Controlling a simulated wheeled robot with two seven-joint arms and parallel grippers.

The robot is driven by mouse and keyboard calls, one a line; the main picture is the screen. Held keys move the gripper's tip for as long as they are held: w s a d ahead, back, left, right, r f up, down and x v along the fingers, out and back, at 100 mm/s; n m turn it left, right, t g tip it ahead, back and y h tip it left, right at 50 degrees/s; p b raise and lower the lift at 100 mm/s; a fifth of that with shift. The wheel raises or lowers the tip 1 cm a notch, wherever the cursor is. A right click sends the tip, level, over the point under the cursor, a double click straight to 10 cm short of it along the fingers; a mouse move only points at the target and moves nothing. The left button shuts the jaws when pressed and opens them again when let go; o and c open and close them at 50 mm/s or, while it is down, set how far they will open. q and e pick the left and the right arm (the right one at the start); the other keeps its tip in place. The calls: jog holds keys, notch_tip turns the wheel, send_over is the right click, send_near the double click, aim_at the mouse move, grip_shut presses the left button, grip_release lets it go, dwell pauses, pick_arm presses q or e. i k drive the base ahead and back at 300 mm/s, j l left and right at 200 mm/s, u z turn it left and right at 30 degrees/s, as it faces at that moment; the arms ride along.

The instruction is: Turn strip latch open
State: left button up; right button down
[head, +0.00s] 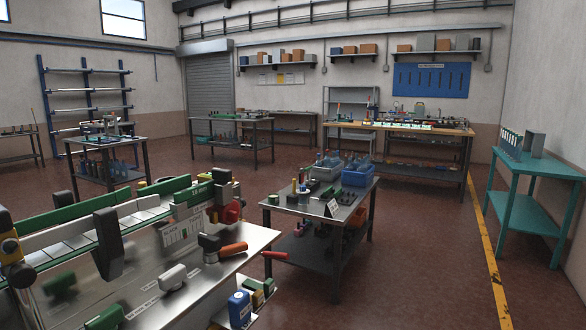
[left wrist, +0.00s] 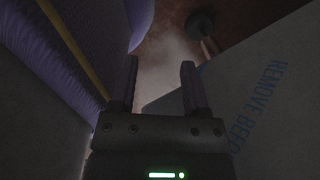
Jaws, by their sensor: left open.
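My left gripper (left wrist: 159,75) shows in the left wrist view, its two dark fingers apart with nothing visible between them. A pale panel (left wrist: 260,95) with blue lettering that begins "REMOVE BEF" is on the right of the fingers. A purple surface (left wrist: 75,35) with a yellow strip is on the left. In the head view a bench machine (head: 120,255) with green rails fills the lower left. An orange handle (head: 233,249) lies at its right side. I cannot tell which part is the strip latch. Neither gripper can be made out in the head view.
A small metal table (head: 325,210) with blue bins stands right of the machine. A teal table (head: 533,165) is at the far right. A wooden-topped bench (head: 400,129) stands at the back. Open red-brown floor (head: 430,250) lies right of centre.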

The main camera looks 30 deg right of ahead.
aim_at(222, 176)
jog(key=z, duration=0.5)
jog(key=i+l+u, duration=0.8)
jog(key=i+u, duration=0.2)
jog(key=i+l+u, duration=0.3)
jog(key=u, duration=0.15)
jog(key=l, duration=0.1)
